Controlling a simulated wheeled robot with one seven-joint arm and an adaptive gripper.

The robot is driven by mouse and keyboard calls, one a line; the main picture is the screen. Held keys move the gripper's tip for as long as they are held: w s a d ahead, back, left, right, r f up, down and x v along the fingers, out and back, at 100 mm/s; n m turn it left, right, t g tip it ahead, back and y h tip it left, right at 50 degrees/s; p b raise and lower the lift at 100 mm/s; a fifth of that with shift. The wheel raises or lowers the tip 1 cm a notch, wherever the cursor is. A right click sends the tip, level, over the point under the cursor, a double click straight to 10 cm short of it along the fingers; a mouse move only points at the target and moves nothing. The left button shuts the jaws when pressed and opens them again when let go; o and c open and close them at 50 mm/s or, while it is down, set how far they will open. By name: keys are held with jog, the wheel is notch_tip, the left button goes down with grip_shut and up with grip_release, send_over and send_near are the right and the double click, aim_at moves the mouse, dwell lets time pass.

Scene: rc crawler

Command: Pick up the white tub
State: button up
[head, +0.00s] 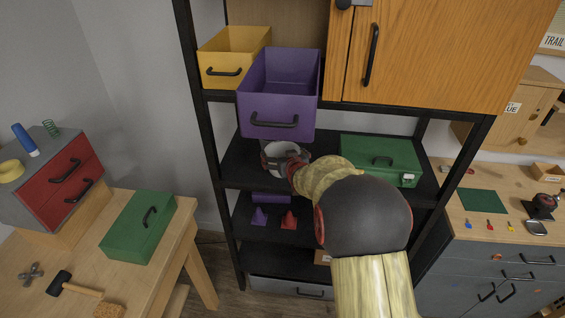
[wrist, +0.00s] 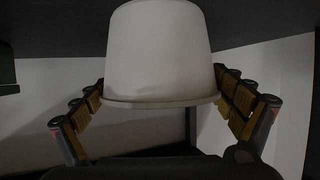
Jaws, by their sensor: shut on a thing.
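The white tub (head: 284,148) is on the middle level of the black shelf unit, below the purple bin. In the wrist view the tub (wrist: 160,50) fills the top middle, its wider rim toward the bottom of the picture. My gripper (head: 293,168) reaches it from the front right in the head view. In the wrist view the fingers of my gripper (wrist: 160,88) lie on both sides of the tub and are shut on it. My arm hides part of the tub in the head view. I cannot tell whether its base touches the shelf.
The purple bin (head: 278,100) juts out just above the tub. A green toolbox (head: 381,160) stands to the right on the same shelf (head: 234,172). Purple (head: 259,216) and red (head: 289,221) cones sit below. A yellow bin (head: 232,52) is at upper left.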

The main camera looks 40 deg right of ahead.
jog(key=c, duration=0.3)
jog(key=shift+c, duration=0.2)
